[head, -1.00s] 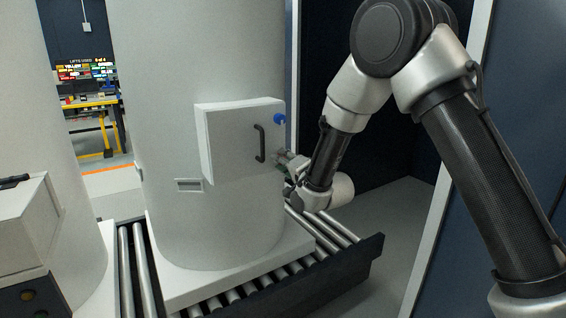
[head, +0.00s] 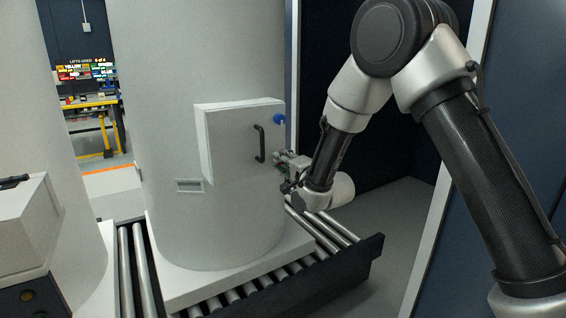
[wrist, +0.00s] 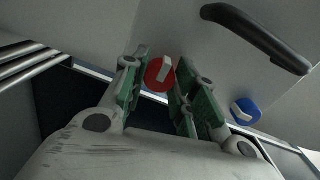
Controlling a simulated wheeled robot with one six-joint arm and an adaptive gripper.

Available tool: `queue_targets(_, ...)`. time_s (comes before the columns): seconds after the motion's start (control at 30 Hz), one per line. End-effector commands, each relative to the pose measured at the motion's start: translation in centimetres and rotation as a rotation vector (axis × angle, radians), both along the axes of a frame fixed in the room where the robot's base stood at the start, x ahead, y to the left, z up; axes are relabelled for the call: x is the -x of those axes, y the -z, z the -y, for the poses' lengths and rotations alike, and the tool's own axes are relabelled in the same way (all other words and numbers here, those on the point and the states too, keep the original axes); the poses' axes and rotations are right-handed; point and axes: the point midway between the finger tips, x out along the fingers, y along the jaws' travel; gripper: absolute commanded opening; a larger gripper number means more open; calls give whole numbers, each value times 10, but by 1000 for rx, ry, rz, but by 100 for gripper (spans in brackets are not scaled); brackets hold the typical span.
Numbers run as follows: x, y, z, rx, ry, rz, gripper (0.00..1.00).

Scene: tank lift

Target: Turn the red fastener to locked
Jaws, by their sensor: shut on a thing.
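The red fastener (wrist: 153,79) is a round red knob with a pale raised grip bar, on the pale door panel in the wrist view. Its bar leans slightly from upright in that picture. My gripper (wrist: 160,72) has its green-padded fingers on either side of the knob and is shut on it. In the head view my gripper (head: 281,160) is at the panel's right edge, below the blue fastener, and the red fastener is hidden there. The blue fastener (head: 279,119) is at the panel's upper right; it also shows in the wrist view (wrist: 246,111) with a pale bar.
A black handle (head: 260,143) stands out from the door panel (head: 228,145), close to my gripper; it also shows in the wrist view (wrist: 258,36). The large pale tank (head: 170,60) stands on a roller conveyor (head: 240,292). Another tank (head: 30,110) is at left.

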Motion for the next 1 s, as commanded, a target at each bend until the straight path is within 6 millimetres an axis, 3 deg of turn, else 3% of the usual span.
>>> queue_targets(0.03, 0, 1, 0, 1, 0, -2, 5)
queue_targets(0.07, 0, 1, 0, 1, 0, -2, 32)
queue_targets(0.17, 0, 1, 0, 1, 0, -2, 50)
queue_targets(0.57, 5, 0, 3, 1, 0, 0, 51)
queue_targets(1.0, 78, -2, 52, 2, 0, -2, 51)
